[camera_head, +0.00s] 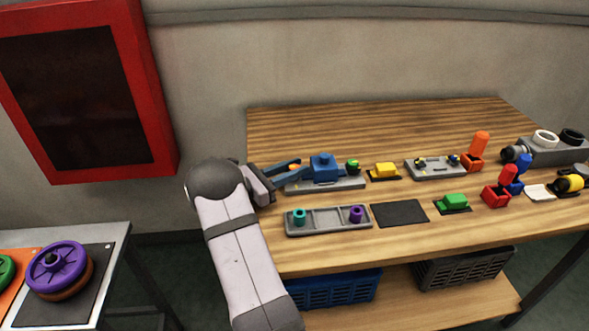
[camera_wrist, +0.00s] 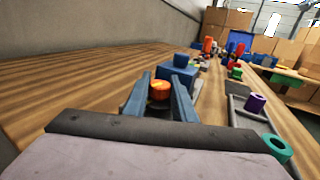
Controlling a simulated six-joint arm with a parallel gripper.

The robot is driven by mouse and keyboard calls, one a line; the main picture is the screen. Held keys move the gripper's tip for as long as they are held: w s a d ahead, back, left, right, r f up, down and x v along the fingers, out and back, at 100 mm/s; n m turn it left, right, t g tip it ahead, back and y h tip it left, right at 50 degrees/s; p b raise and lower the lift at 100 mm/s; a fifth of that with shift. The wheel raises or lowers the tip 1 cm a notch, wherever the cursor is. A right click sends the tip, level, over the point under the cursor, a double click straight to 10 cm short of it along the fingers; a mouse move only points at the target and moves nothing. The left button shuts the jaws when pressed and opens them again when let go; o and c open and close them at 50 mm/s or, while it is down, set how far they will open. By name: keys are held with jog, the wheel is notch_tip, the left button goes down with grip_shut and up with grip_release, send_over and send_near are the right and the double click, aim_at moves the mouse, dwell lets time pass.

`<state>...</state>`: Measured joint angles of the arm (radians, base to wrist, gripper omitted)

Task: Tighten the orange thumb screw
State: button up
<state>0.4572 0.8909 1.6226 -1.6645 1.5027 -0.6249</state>
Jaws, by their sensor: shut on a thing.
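The orange thumb screw (camera_wrist: 160,90) shows in the wrist view as a small round orange head between my two blue fingers. My gripper (camera_wrist: 161,82) is shut on it, one finger on each side. A blue block (camera_wrist: 180,72) stands just beyond the screw. In the head view my gripper (camera_head: 302,168) reaches in from the left, low over the left end of a grey plate (camera_head: 345,184) that carries the blue block (camera_head: 322,166). A green knob (camera_head: 352,166) stands at the plate's right end.
A grey tray (camera_head: 330,222) holding teal (camera_head: 299,216) and purple (camera_head: 356,213) cylinders lies in front. The table behind the plate is clear.

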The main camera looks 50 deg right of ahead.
aim_at(294, 167)
jog(key=shift+f+g, duration=0.1)
jog(key=shift+g, duration=0.2)
jog(key=shift+m+g+y+b, duration=1.35)
jog(key=shift+m+g+y, duration=0.55)
jog(key=shift+m+g, duration=0.6)
jog(key=shift+g, duration=0.4)
jog(key=shift+m+g+y+b, duration=0.4)
jog(key=shift+g+y, duration=0.1)
jog(key=shift+y, duration=0.2)
jog(key=o, duration=0.8)
jog(key=shift+r, duration=5.15)
